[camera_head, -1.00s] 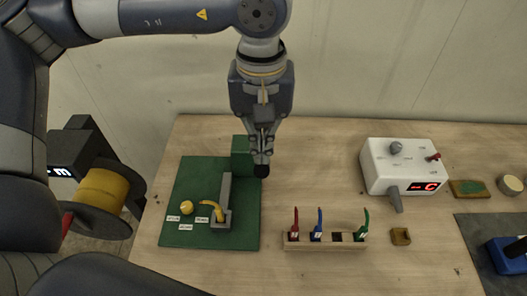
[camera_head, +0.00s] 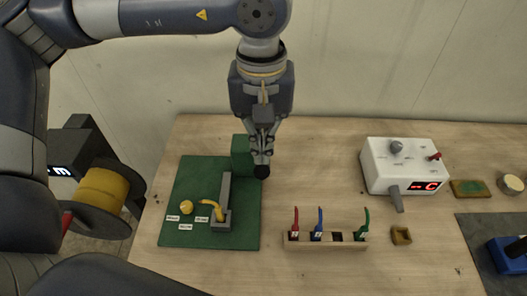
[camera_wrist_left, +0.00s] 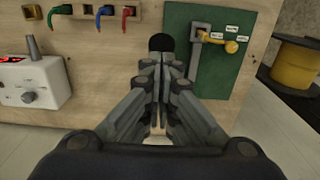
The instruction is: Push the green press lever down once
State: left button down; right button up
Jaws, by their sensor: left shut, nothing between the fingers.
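A green block (camera_head: 240,153) stands at the back right corner of the green board (camera_head: 180,232), just left of my left gripper (camera_head: 263,152). I take it for the press body; no green lever arm can be made out. A round black knob (camera_head: 262,171) sits right at the fingertips, and it also shows in the left wrist view (camera_wrist_left: 161,42) beyond them. It may be the lever's end, but I cannot tell whether the fingers touch it. My left gripper points down, shut and empty. My right gripper is not in view.
A yellow-handled grey lever (camera_head: 211,206) and a yellow knob (camera_head: 187,207) are on the board. A wooden rack (camera_head: 335,245) holds red, blue and green pieces. A white box with a display (camera_head: 403,165) stands right. A yellow spool (camera_head: 101,190) is at left.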

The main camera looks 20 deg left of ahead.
pick_arm(q)
notch_tip(320, 180, down, 16)
jog(key=b, duration=1.5)
dwell(1.2)
jog(key=shift+r+p, duration=4.7)
jog(key=shift+r, duration=3.65)
